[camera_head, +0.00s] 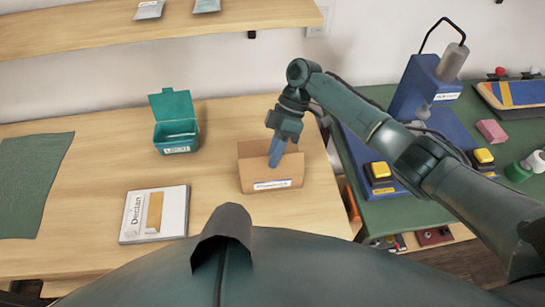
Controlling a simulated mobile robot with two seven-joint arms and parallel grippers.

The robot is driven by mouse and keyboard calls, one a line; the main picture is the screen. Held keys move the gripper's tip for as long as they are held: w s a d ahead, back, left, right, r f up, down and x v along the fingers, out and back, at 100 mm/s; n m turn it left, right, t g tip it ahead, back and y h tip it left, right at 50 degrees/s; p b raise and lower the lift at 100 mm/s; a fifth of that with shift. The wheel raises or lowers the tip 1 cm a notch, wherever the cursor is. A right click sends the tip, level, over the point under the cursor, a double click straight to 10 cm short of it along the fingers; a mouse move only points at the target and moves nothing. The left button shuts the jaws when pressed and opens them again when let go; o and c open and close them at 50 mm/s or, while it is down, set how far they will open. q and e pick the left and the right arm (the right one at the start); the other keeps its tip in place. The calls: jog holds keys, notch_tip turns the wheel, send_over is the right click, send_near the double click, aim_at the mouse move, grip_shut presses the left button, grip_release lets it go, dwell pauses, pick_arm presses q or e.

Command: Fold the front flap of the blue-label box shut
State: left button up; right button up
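The cardboard box (247,179) stands on the wooden table, right of its middle, with a white label bearing bluish print (272,184) low on its front. Its top looks open, with brown cardboard rising at the back; I cannot tell clearly how the front flap lies. My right gripper (275,160) points down over the box, its blue fingers in front of the opening and close together. They hide part of the box's inside. I cannot tell whether they are shut or touch the cardboard. My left gripper is not in view.
A teal lidded bin (176,134) stands open at the back left. A white booklet (154,214) lies left of the box, and a green cloth (31,183) at far left. Right of the table is a green bench with a blue press (416,92) and yellow buttons.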

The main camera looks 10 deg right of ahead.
jog(key=b+v, duration=0.1)
jog(key=v, duration=1)
jog(key=shift+r+b, duration=0.25)
jog(key=shift+b, duration=0.1)
jog(key=shift+w, duration=0.15)
